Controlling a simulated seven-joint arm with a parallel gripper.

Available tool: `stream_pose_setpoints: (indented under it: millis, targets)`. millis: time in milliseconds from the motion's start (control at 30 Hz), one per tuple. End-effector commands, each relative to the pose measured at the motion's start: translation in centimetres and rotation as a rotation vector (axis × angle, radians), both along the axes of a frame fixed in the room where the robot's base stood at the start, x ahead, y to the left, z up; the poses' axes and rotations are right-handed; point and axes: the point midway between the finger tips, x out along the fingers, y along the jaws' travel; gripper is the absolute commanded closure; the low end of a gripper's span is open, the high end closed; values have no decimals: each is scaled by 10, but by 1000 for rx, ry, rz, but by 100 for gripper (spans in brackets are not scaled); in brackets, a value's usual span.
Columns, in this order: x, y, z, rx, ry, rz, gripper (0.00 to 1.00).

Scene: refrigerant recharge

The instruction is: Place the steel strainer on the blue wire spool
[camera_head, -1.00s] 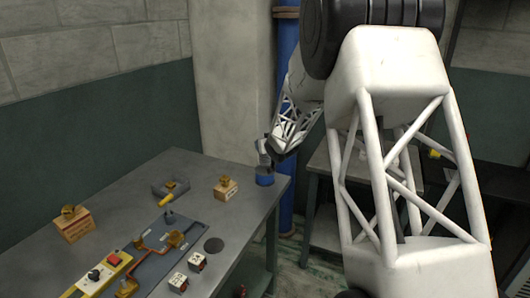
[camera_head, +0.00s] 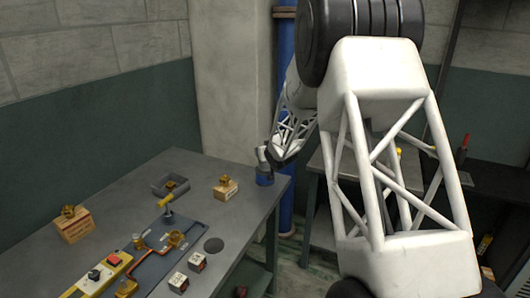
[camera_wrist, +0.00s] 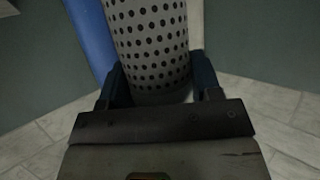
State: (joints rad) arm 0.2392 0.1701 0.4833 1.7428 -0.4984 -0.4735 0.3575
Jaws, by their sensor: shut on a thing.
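The steel strainer (camera_wrist: 150,45) is a grey cylinder full of round dark holes. In the wrist view it stands between the two fingers of my gripper (camera_wrist: 160,82), which is shut on it. In the head view my gripper (camera_head: 270,160) is at the far right corner of the workbench, right by the blue wire spool (camera_head: 265,181). The spool is small and sits on the bench top, directly below the gripper. I cannot tell whether the strainer touches the spool. The spool does not show clearly in the wrist view.
A blue pipe (camera_head: 287,130) rises behind the bench corner.

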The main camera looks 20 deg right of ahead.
Motion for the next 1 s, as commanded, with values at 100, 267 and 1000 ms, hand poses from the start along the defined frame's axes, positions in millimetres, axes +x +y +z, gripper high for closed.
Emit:
stream_pose_setpoints:
  millis: [100,267,1000]
  targets:
    - [0,0,0,0,0,0,72]
    - [0,0,-3,1,0,0,72]
    - [-6,0,2,0,1,0,16]
